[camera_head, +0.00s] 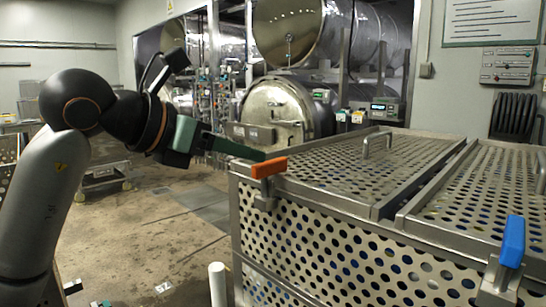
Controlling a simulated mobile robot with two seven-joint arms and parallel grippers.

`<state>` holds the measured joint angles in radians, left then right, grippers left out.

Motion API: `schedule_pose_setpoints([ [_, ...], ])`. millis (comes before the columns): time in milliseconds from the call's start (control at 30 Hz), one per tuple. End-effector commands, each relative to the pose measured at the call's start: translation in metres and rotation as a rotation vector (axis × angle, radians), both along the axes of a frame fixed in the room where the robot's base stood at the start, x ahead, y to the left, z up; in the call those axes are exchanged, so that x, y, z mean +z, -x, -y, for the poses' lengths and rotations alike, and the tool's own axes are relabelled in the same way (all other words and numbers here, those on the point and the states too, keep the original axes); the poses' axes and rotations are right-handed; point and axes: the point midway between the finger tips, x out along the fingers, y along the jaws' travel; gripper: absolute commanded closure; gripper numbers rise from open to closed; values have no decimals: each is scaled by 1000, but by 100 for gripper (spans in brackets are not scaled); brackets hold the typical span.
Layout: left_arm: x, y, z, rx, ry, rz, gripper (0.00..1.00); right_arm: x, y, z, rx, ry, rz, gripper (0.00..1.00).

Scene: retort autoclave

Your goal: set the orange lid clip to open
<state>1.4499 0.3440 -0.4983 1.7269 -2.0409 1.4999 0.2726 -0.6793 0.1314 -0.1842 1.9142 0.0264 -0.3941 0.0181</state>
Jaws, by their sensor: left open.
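The orange lid clip (269,167) sits at the near left corner of the perforated metal crate (330,232), at the level of the rim. Its metal latch body hangs on the crate's front face below the orange handle. My left gripper (252,153) reaches in from the left, its green finger ending just behind and above the orange handle. The gripper is open and holds nothing that I can see. I cannot tell whether its fingertip touches the handle. My right gripper is not in view.
A perforated lid (345,165) with a bar handle (377,142) covers the crate's left part. A second lid (480,195) lies to its right. A blue clip (512,241) is at the right front. A white post (217,284) stands at the crate's left. Autoclave vessels (287,108) stand behind.

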Motion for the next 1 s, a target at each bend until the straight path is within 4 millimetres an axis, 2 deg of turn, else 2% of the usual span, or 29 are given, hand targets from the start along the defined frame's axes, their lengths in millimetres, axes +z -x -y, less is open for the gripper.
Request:
schedule_pose_setpoints([
  [200, -16, -29, 31, -3, 1, -5, 50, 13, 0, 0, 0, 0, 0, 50],
  [400, -27, -47, 48, -3, 1, -2, 50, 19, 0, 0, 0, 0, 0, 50],
  [800, -32, -53, 54, -2, 1, -1, 50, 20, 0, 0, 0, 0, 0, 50],
  [867, -32, -53, 54, -2, 1, -1, 54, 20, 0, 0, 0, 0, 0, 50],
  [1000, -31, -53, 53, -2, 1, 0, 70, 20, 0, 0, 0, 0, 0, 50],
])
